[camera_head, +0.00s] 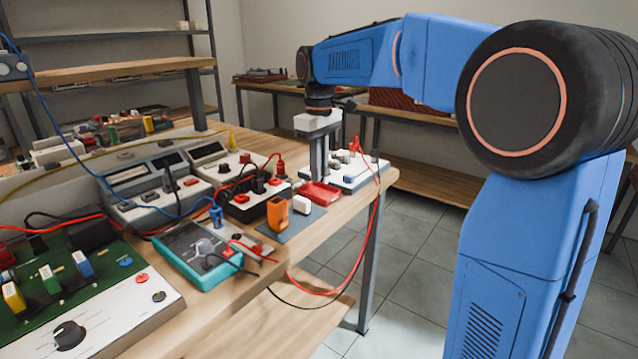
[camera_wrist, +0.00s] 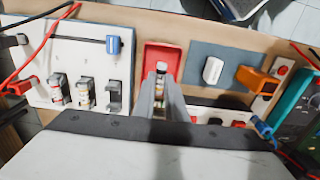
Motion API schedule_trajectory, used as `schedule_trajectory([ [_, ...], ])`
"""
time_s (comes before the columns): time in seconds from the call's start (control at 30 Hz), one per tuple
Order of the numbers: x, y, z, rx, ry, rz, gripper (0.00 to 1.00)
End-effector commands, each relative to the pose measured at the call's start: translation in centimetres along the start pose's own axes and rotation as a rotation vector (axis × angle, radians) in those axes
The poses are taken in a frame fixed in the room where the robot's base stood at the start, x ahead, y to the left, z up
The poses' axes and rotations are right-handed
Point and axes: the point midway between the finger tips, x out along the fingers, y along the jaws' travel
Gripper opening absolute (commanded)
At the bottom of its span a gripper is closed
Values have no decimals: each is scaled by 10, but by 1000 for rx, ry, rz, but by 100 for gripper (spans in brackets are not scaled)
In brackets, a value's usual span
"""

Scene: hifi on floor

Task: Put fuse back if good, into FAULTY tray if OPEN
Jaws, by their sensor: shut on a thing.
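My gripper (camera_wrist: 161,84) is shut on a small fuse (camera_wrist: 161,67) with a pale metallic end, seen between the fingertips. In the wrist view the fuse lies over the red tray (camera_wrist: 151,57); its height above the tray floor is unclear. In the head view my gripper (camera_head: 319,178) points down at the red tray (camera_head: 322,196), and the fuse is hidden. No FAULTY label is legible. The white fuse board (camera_wrist: 30,62) holds two fuses (camera_wrist: 58,91) (camera_wrist: 85,93) in clips; the clip beside them (camera_wrist: 113,97) looks empty. The multimeter (camera_head: 200,252) display is not readable.
A blue-grey mat (camera_head: 289,229) beside the tray carries an orange block (camera_head: 278,214) and a white block (camera_head: 302,204). Red and black leads hang over the table's front edge. Bench instruments (camera_head: 150,188) crowd behind. The floor (camera_head: 425,285) on the right is clear.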

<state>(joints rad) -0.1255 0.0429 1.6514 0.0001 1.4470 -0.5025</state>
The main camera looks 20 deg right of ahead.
Motion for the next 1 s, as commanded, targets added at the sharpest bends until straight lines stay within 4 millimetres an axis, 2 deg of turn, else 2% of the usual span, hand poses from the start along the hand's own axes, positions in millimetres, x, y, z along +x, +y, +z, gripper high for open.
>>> schedule_trajectory([
  [0.3,37,0,0,0,-1,-1,0],
  [0.7,41,0,0,0,-1,0,0],
  [0.73,41,0,0,0,0,0,18],
  [0.8,41,0,0,0,0,0,30],
  [1.0,41,0,0,0,0,0,30],
])
